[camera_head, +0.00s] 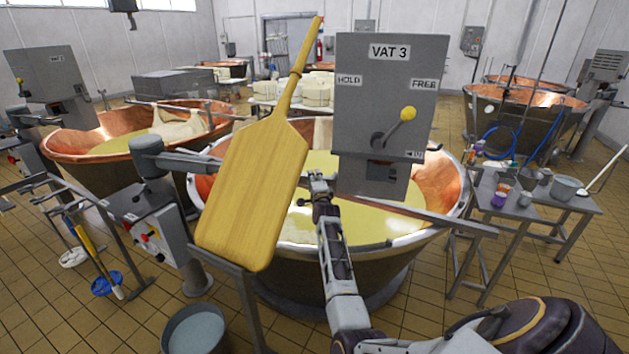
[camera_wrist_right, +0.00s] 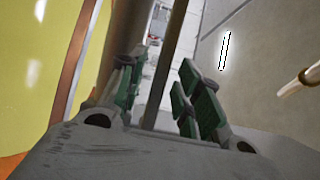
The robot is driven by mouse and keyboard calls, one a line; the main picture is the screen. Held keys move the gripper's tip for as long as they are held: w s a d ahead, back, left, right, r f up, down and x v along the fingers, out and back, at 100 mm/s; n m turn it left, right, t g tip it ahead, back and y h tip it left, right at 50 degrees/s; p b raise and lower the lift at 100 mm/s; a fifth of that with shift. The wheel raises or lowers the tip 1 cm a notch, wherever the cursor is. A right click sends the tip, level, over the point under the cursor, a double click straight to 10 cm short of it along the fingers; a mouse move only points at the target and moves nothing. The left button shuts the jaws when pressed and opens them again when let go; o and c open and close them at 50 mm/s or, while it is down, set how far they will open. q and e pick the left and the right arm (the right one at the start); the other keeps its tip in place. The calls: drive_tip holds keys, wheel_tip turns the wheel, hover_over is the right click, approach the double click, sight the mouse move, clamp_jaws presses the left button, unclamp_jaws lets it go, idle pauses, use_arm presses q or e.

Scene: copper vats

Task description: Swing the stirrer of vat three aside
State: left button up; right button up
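Vat three (camera_head: 440,180) is a copper vat of yellow liquid behind a grey control box (camera_head: 385,75) marked VAT 3. The box's yellow-knobbed lever (camera_head: 407,114) points up toward FREE; its pale rod (camera_wrist_right: 300,80) shows in the wrist view. The stirrer arm (camera_head: 190,160) runs right from a post at the vat's left; a long bar (camera_head: 430,213) extends over the right rim. My right gripper (camera_head: 318,182) is over the vat. In the wrist view its green-padded fingers (camera_wrist_right: 162,100) stand apart around a thin grey bar (camera_wrist_right: 168,62), with gaps visible. My left gripper is out of view.
A wooden paddle (camera_head: 255,190) stands upright in front, hiding part of the vat and stirrer arm. A bucket (camera_head: 195,330) is on the floor at front left. A small table (camera_head: 510,210) with containers stands at right. Another copper vat (camera_head: 75,140) is at left.

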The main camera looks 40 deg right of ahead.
drive_tip(key=v, duration=0.7)
drive_tip(key=shift+s+a, duration=0.15)
drive_tip(key=shift+a, duration=0.05)
idle(0.3)
